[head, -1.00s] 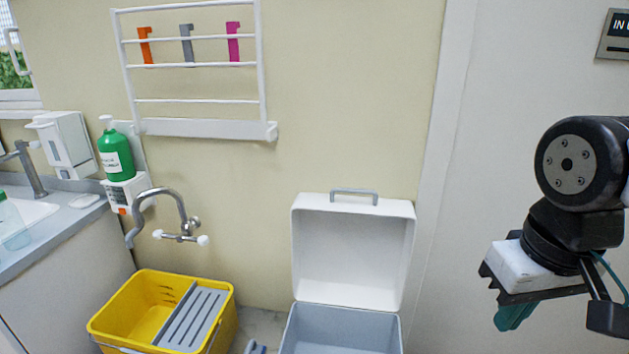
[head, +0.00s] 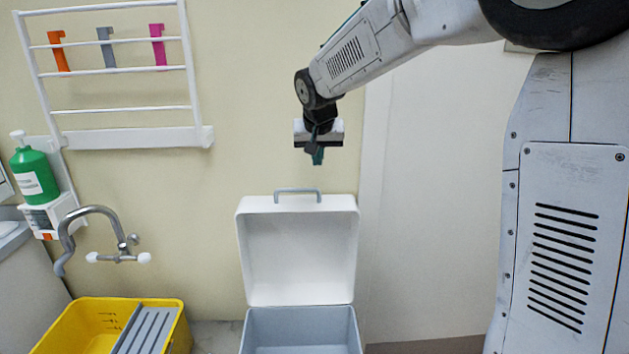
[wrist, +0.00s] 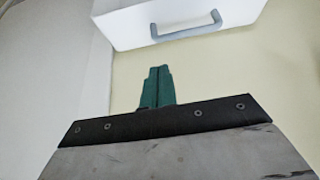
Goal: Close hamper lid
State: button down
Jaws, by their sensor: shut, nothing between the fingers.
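The hamper's white lid (head: 297,252) stands open and upright in the head view, with a grey handle (head: 298,192) on its top edge. Its grey body (head: 300,332) is below, cut off by the bottom of the picture. My gripper (head: 318,158) is above the lid's handle, pointing down, apart from it. The wrist view shows the teal fingers (wrist: 157,86) together and empty. The lid (wrist: 185,18) and handle (wrist: 186,27) also show there, beyond the fingertips.
A yellow bucket (head: 60,325) with a grey slatted press (head: 148,330) stands left of the hamper. A tap (head: 95,225), a green bottle (head: 35,172) and a white wall rack (head: 125,137) are on the wall. The wall right of the hamper is bare.

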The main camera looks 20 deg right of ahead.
jog(key=w, duration=0.1)
send_over(315, 200)
notch_tip(315, 200, down, 9)
jog(key=shift+f, duration=0.1)
jog(key=shift+s, duration=0.1)
